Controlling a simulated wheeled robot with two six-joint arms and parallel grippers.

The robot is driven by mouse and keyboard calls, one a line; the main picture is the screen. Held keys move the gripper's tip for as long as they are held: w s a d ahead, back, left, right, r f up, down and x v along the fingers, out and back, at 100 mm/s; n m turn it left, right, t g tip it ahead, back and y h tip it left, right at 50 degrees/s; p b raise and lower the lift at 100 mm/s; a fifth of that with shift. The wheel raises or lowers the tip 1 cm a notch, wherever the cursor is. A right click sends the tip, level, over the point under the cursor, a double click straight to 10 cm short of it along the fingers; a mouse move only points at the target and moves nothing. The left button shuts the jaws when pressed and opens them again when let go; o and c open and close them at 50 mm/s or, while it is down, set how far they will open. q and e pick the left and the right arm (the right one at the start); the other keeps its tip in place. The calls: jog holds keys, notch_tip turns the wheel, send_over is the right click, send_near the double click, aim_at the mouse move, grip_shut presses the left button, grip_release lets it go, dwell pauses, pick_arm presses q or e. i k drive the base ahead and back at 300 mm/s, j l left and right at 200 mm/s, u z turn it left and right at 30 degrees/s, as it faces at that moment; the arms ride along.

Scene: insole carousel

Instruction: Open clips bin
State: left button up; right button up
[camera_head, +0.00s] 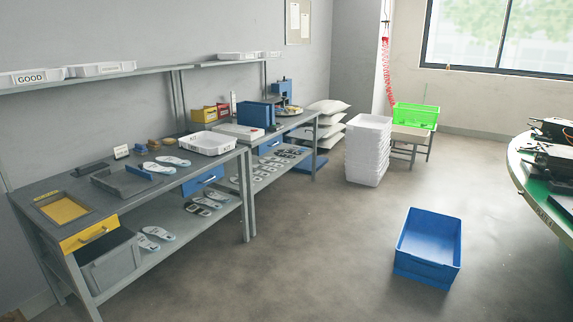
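I cannot read a clips label on any bin. A yellow drawer front with a handle (90,237) is at the near left end of the grey workbench (130,205); it looks closed. A blue drawer (203,180) hangs under the same bench further right and looks closed. Another blue drawer (270,146) is under the farther bench. A small yellow bin (205,114) and a red bin (223,110) stand at the back of the bench. Neither of my grippers is in view.
A blue crate (429,245) stands on the floor at right. Stacked white trays (368,150) and a green crate (415,116) are at the back. A round green-topped table (540,185) with dark devices is at the right edge. The floor in the middle is clear.

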aim_at(207, 115)
jog(key=i+u, duration=0.25)
jog(key=i, duration=0.95)
jog(key=i+l+u, duration=0.2)
jog(key=i, duration=1.05)
jog(key=i+l+u, duration=0.15)
jog(key=i+l, duration=0.2)
jog(key=i, duration=0.35)
jog(key=i+l+u, duration=0.2)
jog(key=i+l, duration=0.2)
jog(key=i, duration=0.3)
jog(key=i+l+u, duration=0.15)
jog(key=i+l, duration=0.35)
jog(key=i, duration=0.15)
